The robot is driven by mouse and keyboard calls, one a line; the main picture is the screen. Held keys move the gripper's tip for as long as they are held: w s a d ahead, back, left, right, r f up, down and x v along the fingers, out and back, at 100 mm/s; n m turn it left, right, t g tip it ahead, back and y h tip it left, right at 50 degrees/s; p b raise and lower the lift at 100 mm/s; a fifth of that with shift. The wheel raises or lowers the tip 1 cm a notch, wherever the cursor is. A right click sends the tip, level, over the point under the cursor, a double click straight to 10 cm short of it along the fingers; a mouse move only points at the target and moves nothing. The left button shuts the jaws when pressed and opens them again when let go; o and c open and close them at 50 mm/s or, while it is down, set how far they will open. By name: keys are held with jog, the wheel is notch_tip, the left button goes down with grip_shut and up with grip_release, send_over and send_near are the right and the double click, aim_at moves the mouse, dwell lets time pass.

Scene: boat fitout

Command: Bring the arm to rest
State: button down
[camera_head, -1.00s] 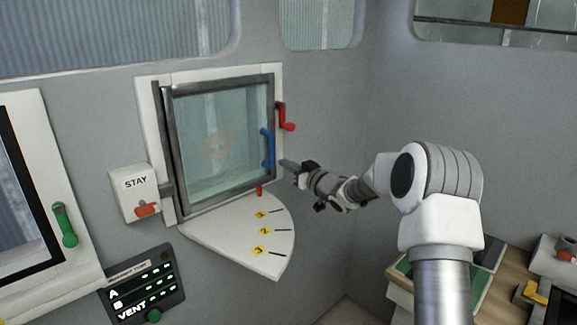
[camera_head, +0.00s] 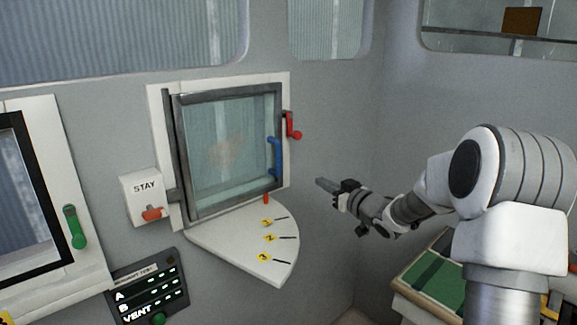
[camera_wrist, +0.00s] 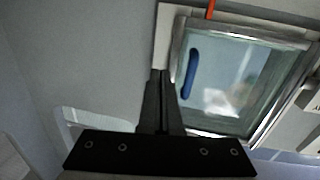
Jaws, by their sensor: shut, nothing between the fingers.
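My gripper (camera_head: 326,185) is shut and empty. It is in the open air to the right of the framed window (camera_head: 230,150), apart from its blue handle (camera_head: 275,157). In the wrist view the shut fingers (camera_wrist: 160,100) point up the picture, with the window and its blue handle (camera_wrist: 190,73) behind them. My arm reaches in from the right side of the head view.
A red lever (camera_head: 292,126) is on the window's right frame. A white numbered quadrant plate (camera_head: 245,255) juts out below. A STAY box (camera_head: 143,197) and a VENT panel (camera_head: 148,290) are at left. A bench with a green mat (camera_head: 436,278) stands lower right.

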jog(key=s+d+r+m+g+h+p, duration=0.15)
jog(key=s+r+h, duration=0.3)
jog(key=s, duration=0.45)
jog(key=s+d+r+m+g+h, duration=0.1)
jog(key=s+r+m+g+h, duration=0.3)
jog(key=s, duration=0.4)
jog(key=s+a+f+g+p, duration=0.1)
jog(key=s+a+f+g, duration=0.1)
jog(key=s, duration=1.1)
jog(key=s+a+f+g+p, duration=0.1)
jog(key=s+a+f+g, duration=0.1)
jog(key=s, duration=1.1)
jog(key=shift+a+f+y, duration=0.15)
jog(key=shift+a+y, duration=0.1)
jog(key=shift+y, duration=0.1)
jog(key=shift+g, duration=0.25)
